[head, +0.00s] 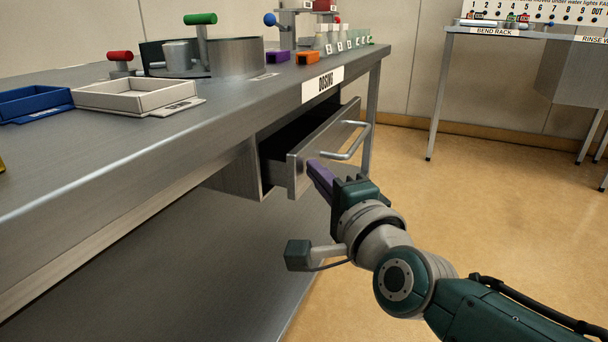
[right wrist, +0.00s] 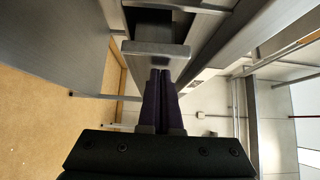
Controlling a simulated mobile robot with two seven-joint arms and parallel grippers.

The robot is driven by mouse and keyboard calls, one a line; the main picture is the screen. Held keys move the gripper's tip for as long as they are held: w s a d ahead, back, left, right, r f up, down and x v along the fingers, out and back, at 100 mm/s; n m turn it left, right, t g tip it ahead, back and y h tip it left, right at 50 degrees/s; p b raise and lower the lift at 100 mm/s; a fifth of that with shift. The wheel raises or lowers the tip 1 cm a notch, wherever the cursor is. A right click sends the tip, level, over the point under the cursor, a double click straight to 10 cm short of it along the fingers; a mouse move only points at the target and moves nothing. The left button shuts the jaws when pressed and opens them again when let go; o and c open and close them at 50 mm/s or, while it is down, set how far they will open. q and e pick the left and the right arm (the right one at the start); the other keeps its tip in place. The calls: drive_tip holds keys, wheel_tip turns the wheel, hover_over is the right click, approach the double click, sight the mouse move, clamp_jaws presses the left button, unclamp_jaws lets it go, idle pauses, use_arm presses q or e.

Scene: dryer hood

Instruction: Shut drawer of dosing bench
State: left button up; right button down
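The dosing bench (head: 215,110) is a grey steel table with a "DOSING" label on its front edge. Its drawer (head: 325,140) stands partly open under the top, with a bar handle (head: 348,150) on its metal front. My right gripper (head: 318,172) has purple fingers and is at the near, left end of the drawer front, beside the handle and not around it. In the right wrist view its fingers (right wrist: 160,88) lie together with nothing seen between them. They point at a grey metal edge of the drawer (right wrist: 155,48); I cannot tell if they touch it. My left gripper is not in view.
On the bench top are a white tray (head: 130,96), a blue tray (head: 35,103), a round metal basin (head: 235,57) and several small blocks and cups. A bench leg (head: 375,120) stands beyond the drawer. The floor (head: 480,210) to the right is clear up to another bench.

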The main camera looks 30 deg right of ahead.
sight(297, 177)
drive_tip(key=shift+w+a+f+b, duration=0.2)
drive_tip(key=shift+w+a+b, duration=0.2)
drive_tip(key=shift+w+a, duration=0.95)
drive_tip(key=shift+w, duration=0.2)
